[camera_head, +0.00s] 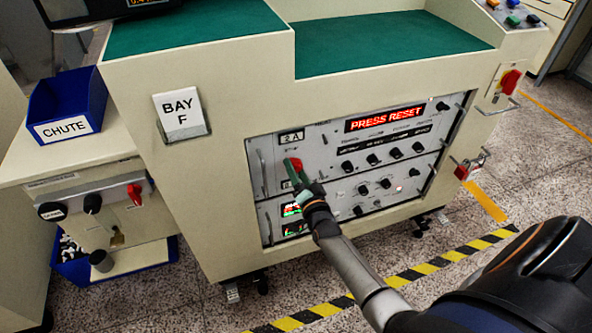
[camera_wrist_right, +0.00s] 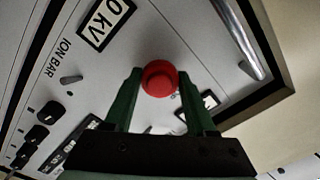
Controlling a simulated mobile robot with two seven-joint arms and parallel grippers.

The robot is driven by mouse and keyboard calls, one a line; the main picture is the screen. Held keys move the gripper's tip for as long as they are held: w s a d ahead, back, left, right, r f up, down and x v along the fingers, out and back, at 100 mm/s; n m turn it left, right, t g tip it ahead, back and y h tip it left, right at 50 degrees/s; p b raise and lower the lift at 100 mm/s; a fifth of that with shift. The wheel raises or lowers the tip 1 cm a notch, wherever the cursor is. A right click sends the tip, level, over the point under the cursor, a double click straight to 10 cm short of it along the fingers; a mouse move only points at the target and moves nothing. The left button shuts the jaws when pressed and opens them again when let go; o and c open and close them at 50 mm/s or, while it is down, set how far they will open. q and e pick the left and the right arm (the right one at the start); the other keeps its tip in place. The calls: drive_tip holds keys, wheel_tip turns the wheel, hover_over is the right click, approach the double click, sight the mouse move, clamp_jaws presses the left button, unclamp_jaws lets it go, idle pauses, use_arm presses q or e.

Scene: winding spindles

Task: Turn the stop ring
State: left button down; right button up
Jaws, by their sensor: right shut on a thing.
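A round red knob (camera_wrist_right: 160,78), which I take to be the stop ring, stands out from the light grey panel in the right wrist view. In the head view the red knob (camera_head: 296,162) is at the upper left of the cabinet's front panel, partly hidden by my fingers. My right gripper (camera_head: 292,172) reaches it from the front and below. In the right wrist view the green fingers of my right gripper (camera_wrist_right: 159,84) are on either side of the knob, shut on it. My left gripper is not in view.
A display (camera_head: 385,118) reads "PRESS RESET". Several black knobs (camera_head: 372,159) sit right of my gripper. A metal handle (camera_wrist_right: 238,40) stands close to the red knob. Other red switches are on the right post (camera_head: 510,81) and left unit (camera_head: 135,194). A blue chute bin (camera_head: 68,105) is at left.

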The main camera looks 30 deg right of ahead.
drive_tip(key=shift+r, duration=0.1)
drive_tip(key=o, duration=1.4)
drive_tip(key=p+v, duration=0.2)
drive_tip(key=v, duration=1)
drive_tip(key=shift+s+p, duration=0.3)
drive_tip(key=shift+p, duration=0.05)
